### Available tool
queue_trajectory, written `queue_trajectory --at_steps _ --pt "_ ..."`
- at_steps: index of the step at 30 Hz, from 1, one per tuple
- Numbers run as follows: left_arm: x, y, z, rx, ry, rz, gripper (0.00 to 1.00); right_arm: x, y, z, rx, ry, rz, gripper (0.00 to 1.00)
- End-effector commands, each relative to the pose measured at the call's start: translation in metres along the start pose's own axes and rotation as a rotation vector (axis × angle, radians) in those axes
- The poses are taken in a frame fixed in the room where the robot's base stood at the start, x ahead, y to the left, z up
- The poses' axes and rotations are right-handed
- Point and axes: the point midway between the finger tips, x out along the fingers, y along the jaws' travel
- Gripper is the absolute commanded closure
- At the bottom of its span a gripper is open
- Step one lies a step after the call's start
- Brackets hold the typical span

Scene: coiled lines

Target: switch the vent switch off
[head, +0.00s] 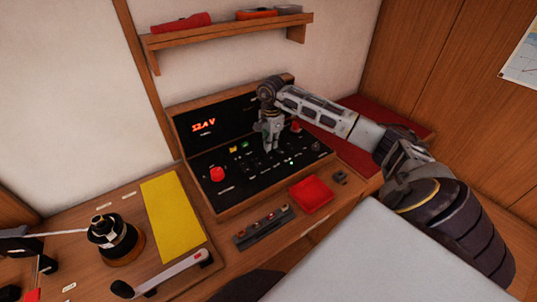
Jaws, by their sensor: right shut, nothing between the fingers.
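The switch panel (237,178) is a black sloped board in a wooden frame, with a row of small toggle switches and tiny lights. My right gripper (270,149) is shut and empty, pointing down at the middle of the panel, over or touching the switch row. It hides part of that row. The labels are too small to read, so I cannot tell which toggle is the vent switch or how it is set.
A red knob (217,174) and a red display (204,125) are at the panel's left. A red tray (311,193) and a dark strip (264,229) lie in front. A winch (109,236), its handle (165,274) and a yellow sheet (172,214) are at left. A shelf (225,37) hangs above.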

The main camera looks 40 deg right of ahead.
Motion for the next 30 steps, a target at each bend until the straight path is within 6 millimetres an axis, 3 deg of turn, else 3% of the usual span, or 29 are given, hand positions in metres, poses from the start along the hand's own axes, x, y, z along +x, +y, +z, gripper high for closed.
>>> queue_trajectory --at_steps 12,30 --pt "-0.011 0.0 -0.001 0.0 0.0 0.0 0.6 -0.021 0.0 0.0 0.0 0.0 0.0 1.0" --pt "-0.011 0.0 -0.001 0.0 0.0 0.0 0.6 -0.021 0.0 0.0 0.0 0.0 0.0 1.0"
